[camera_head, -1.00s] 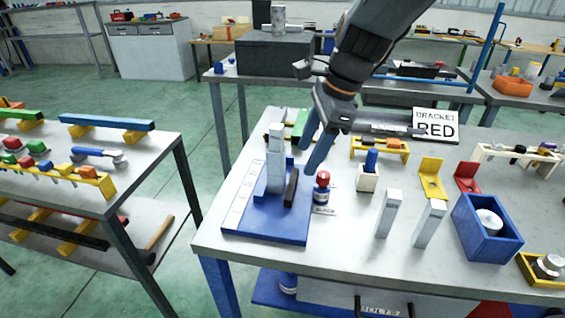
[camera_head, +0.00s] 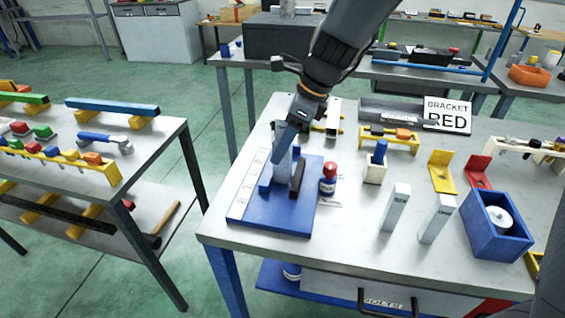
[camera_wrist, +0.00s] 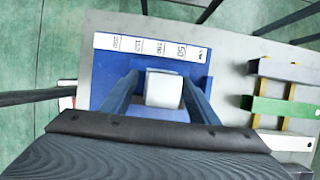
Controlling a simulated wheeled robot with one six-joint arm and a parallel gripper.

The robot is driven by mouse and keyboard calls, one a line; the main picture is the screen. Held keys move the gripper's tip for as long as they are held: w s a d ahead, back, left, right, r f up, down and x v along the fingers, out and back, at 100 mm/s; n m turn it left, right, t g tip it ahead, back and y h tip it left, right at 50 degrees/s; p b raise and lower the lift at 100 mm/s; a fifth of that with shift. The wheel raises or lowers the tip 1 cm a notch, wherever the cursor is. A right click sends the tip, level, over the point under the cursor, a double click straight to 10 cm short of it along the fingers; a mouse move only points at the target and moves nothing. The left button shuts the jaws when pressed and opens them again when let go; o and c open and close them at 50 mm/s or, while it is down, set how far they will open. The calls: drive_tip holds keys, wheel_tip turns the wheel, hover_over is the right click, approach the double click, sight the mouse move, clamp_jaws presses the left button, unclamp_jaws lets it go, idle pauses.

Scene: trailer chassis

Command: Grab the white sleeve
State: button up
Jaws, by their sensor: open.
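A pale, square upright piece (camera_head: 282,172), which looks like the white sleeve, stands on the blue base plate (camera_head: 270,217). In the wrist view its white top (camera_wrist: 164,88) shows between my two blue fingers. My gripper (camera_head: 286,142) is open, pointing down around the top of this piece. In the wrist view the gripper (camera_wrist: 160,96) has one finger on each side, and a gap shows at the left finger; contact on the right is hard to tell. The fingers hide part of the piece in the head view.
A dark block (camera_head: 297,179) and a red-capped bottle (camera_head: 328,180) stand close right of the piece. Two pale posts (camera_head: 395,207) (camera_head: 437,218) and a blue box (camera_head: 496,238) stand further right. A printed scale strip (camera_wrist: 150,46) runs along the plate.

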drive_tip(key=shift+f, duration=0.2)
drive_tip(key=shift+a, duration=0.1)
clamp_jaws()
drive_tip(key=shift+r, duration=0.15)
